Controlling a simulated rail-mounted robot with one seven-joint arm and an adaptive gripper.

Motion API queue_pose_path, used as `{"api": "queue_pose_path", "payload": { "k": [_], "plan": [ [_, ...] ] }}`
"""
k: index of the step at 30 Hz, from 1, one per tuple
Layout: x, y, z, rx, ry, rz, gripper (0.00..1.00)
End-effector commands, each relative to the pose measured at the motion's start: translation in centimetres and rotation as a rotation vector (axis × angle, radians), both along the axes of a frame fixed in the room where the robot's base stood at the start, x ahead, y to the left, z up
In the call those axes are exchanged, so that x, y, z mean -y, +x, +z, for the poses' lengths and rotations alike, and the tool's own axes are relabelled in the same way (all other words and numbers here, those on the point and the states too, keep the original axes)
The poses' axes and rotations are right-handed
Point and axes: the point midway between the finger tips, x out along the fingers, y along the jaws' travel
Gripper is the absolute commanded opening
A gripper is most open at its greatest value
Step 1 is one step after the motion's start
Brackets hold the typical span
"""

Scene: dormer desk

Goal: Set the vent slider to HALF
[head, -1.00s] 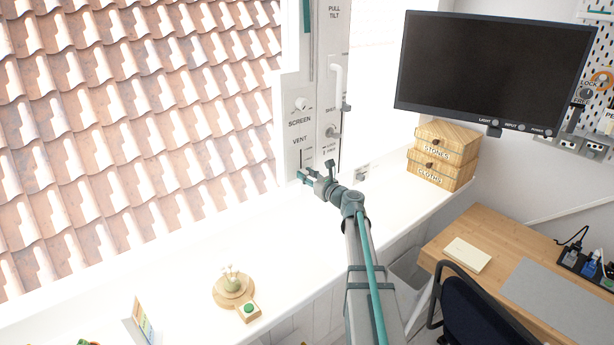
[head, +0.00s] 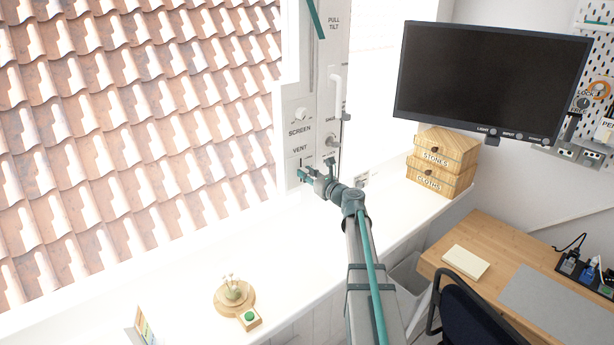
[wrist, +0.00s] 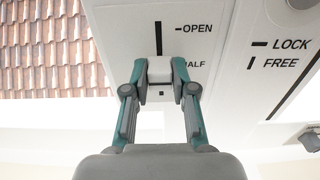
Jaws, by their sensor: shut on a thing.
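The vent slider (wrist: 160,72) is a white knob at the lower part of a dark vertical slot in a white panel, seen in the wrist view. The OPEN mark is above it at the right, and the partly covered HALF label is about level with the knob. My gripper (wrist: 160,66) is shut on the knob, one finger on each side. In the head view my gripper (head: 314,176) is at the panel below the VENT label (head: 300,150); the knob is hidden there. Any lower label is hidden behind my gripper.
The SCREEN knob (head: 300,114) and a white handle (head: 337,95) sit above on the same panel. LOCK and FREE marks (wrist: 290,44) are at the right in the wrist view.

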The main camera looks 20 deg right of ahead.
Motion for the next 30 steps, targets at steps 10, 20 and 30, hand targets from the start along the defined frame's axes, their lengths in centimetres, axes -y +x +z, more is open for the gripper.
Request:
{"api": "queue_pose_path", "payload": {
  "k": [10, 20, 30],
  "plan": [
    [0.0, 0.0, 0.0, 0.0, 0.001, 0.0, 0.52],
    [0.3, -1.2, 0.0, 0.0, 0.001, -0.001, 0.52],
    [1.6, -7.2, 0.0, 0.0, 0.001, -0.003, 0.52]
  ]
}}
